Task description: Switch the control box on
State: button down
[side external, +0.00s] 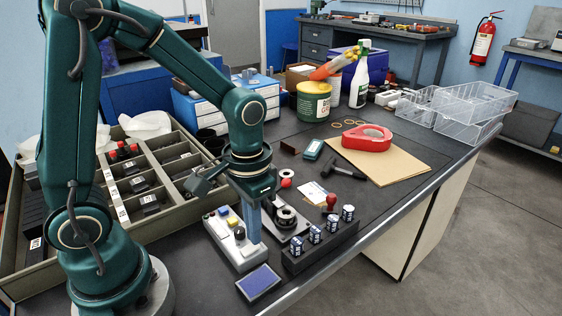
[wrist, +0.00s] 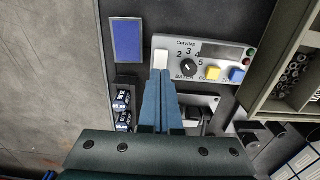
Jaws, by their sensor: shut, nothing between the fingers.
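The control box (side external: 227,243) is a light grey box on the dark bench in front of my arm. In the wrist view the control box (wrist: 222,58) shows a numbered dial, a yellow button (wrist: 212,73), a blue button (wrist: 237,75) and small red and green lamps at one end. A white switch plate (wrist: 160,57) is at its left end. My gripper (wrist: 160,74) is shut and empty, pointing down, with its fingertips at the lower edge of the white switch. In the side view my gripper (side external: 254,240) is at the box's edge. I cannot tell whether it touches.
A blue pad (side external: 259,282) lies near the box. A black rack (side external: 318,250) with several labelled cells stands to the right, and a metal fixture (side external: 288,222) is close behind my fingers. A divided tray (side external: 130,218) is on the left. A red tape dispenser (side external: 367,138) sits farther back.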

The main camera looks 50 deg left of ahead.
jog(key=shift+f, duration=0.6)
dwell(0.3)
jog(key=shift+r, duration=3.55)
jog(key=s+r+t, duration=0.4)
jog(key=s+t, duration=0.1)
jog(key=s, duration=0.1)
jog(key=shift+r+t, duration=0.3)
jog(key=shift+r, duration=0.05)
